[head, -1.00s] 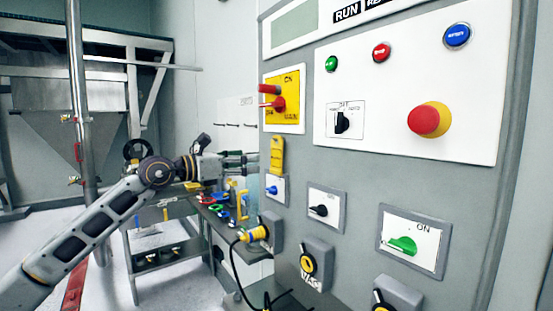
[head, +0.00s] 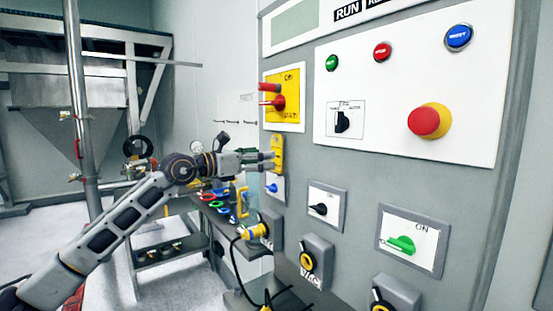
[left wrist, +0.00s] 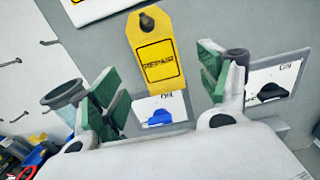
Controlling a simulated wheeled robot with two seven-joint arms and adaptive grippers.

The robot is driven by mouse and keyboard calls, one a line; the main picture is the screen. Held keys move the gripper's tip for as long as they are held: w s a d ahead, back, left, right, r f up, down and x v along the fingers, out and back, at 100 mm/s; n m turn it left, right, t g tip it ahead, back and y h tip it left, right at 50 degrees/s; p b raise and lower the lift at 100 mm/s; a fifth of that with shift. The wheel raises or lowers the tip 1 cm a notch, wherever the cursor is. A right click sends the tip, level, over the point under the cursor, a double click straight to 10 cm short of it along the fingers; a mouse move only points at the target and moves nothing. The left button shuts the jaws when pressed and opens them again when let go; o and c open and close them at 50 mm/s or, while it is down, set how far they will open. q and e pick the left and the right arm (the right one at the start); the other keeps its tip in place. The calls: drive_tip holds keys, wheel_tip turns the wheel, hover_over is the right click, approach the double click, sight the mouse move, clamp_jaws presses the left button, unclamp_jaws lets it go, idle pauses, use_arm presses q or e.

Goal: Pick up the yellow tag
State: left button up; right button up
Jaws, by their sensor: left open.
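The yellow tag (head: 277,152) hangs on the left side of the grey control panel, below the yellow switch plate. In the left wrist view the tag (left wrist: 156,50) hangs from a dark knob and reads "REPAIR". My left gripper (head: 268,160) is at the tag's left edge in the head view. In the left wrist view the open gripper (left wrist: 158,88) has green-padded fingers on either side of the tag's lower part, with clear gaps. Nothing is held. I cannot tell how deep the fingers reach. My right gripper is not in view.
A blue switch (left wrist: 158,117) sits just below the tag on the panel (head: 340,177). A yellow switch plate (head: 284,98) with a red handle is above it. A table (head: 168,260) with tools stands below and left. Hooks line the white wall board.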

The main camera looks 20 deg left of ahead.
sight(277, 153)
use_arm(q)
drive_tip(key=p+x, duration=0.1)
drive_tip(key=x, duration=0.4)
drive_tip(key=shift+w, duration=0.15)
drive_tip(key=shift+c, duration=0.5)
drive_tip(key=c, duration=0.9)
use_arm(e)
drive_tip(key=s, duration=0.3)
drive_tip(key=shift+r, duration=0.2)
